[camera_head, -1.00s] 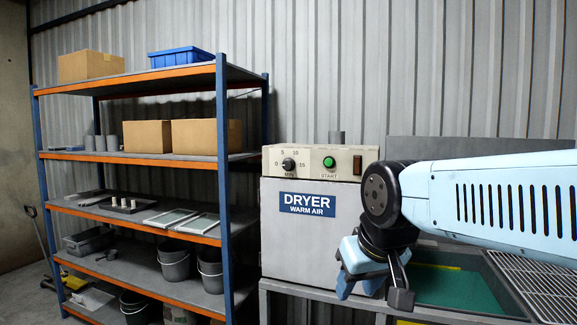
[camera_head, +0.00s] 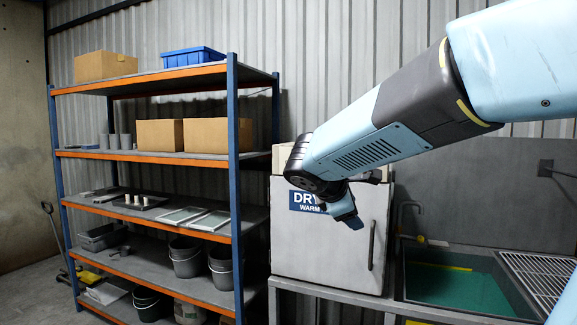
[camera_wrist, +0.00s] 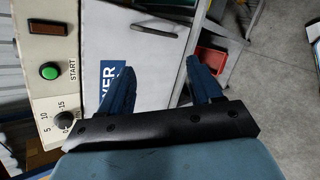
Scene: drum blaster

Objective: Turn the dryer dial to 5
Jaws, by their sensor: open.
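The dryer (camera_head: 330,250) is a grey box with a blue label, standing on a metal bench; my arm hides most of its control panel in the head view. In the wrist view the cream panel (camera_wrist: 38,15) shows sideways at the left. The black dial (camera_wrist: 64,120) is low on it, partly cut off by my gripper's body, beside the printed numbers 5, 10 and 15; its pointer setting is unclear. The green START button (camera_wrist: 49,71) is above it. My gripper (camera_wrist: 162,78) is open and empty, its dark blue fingers in front of the dryer door, apart from the dial.
A blue and orange shelf rack (camera_head: 238,200) with boxes and buckets stands left of the dryer. A basin with a green bottom (camera_head: 455,288) and a wire grid (camera_head: 540,280) lie at the right. A vertical door handle (camera_head: 371,245) sticks out from the dryer.

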